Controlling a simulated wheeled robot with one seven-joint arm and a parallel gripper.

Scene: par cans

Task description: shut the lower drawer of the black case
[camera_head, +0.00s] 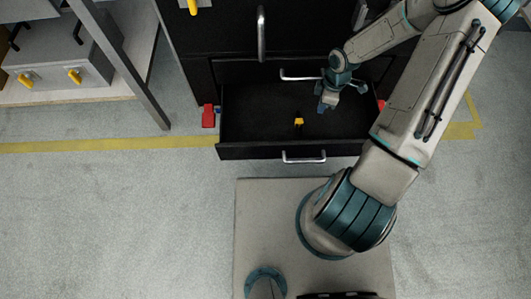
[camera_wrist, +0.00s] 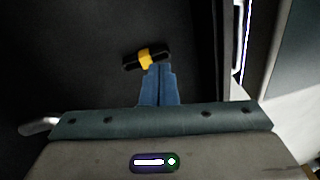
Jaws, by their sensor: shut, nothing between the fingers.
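The black case (camera_head: 185,50) stands at the top middle of the head view. Its lower drawer (camera_head: 270,153) is pulled out towards me, with a silver bar handle (camera_head: 304,158) on its front. A small black and yellow object (camera_head: 298,122) lies inside the drawer; it also shows just beyond my fingertips in the wrist view (camera_wrist: 147,59). My gripper (camera_head: 325,104) is over the right part of the open drawer, behind its front panel. Its blue fingers (camera_wrist: 158,82) are together and empty. I cannot tell how far they are above the drawer floor.
The drawer above, with a silver handle (camera_head: 300,77), looks shut. A vertical handle (camera_head: 261,34) is higher on the case. Red blocks, one at the left (camera_head: 208,117), flank the case's base. A shelf with grey boxes (camera_head: 62,62) stands at left. Floor left of the drawer is clear.

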